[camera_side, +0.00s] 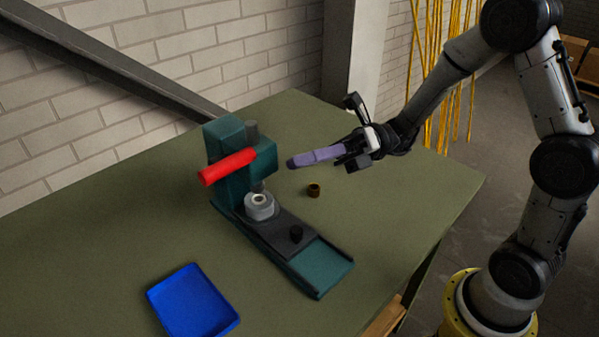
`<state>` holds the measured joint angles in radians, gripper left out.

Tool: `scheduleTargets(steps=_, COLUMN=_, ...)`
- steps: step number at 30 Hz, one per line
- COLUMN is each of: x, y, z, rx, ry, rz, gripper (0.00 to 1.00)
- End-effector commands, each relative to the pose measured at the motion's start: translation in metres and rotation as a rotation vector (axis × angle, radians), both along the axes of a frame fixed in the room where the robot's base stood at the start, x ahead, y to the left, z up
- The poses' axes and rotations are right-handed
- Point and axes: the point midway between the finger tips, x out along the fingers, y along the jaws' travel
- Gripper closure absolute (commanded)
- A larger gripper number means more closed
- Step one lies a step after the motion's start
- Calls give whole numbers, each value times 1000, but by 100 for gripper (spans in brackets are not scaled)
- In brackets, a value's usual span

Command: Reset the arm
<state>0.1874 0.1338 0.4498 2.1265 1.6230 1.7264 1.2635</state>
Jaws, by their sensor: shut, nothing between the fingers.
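My gripper (293,162) is above the table, to the right of the green press (226,170). Its long purple fingers are together and point left toward the press, with nothing seen between them. The fingertips are apart from the press head in the picture; the exact gap in depth cannot be told. My arm reaches in from the right.
The press has a red handle (228,167), a grey round fixture (260,206) and a black knob (296,233) on its base. A small brown ring (314,190) lies below my fingers. An empty blue tray (193,302) is at front left. The green table (110,240) is otherwise clear.

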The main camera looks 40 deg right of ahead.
Motion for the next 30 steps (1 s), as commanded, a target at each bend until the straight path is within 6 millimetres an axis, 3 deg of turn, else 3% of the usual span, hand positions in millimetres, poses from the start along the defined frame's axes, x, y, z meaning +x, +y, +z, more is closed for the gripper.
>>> scheduleTargets(steps=4, x=-30, y=15, z=40, rx=-48, ry=-146, rz=67, gripper=100)
scheduleTargets(steps=7, x=-77, y=29, z=53, rx=-180, ry=-302, rz=175, gripper=100)
scheduleTargets(steps=11, x=-138, y=32, z=40, rx=-435, ry=-598, rz=326, gripper=100)
scheduleTargets(steps=12, x=-155, y=28, z=32, rx=-522, ry=-704, rz=375, gripper=100)
scheduleTargets(steps=16, x=-190, y=2, z=0, rx=-805, ry=-1061, rz=539, gripper=100)
scheduleTargets(steps=22, x=-202, y=-67, z=-34, rx=-1218, ry=-1608, rz=857, gripper=100)
scheduleTargets(steps=27, x=-187, y=-128, z=-38, rx=-1471, ry=-1969, rz=1234, gripper=100)
scheduleTargets(steps=30, x=-175, y=-151, z=-38, rx=-1515, ry=-2093, rz=1463, gripper=100)
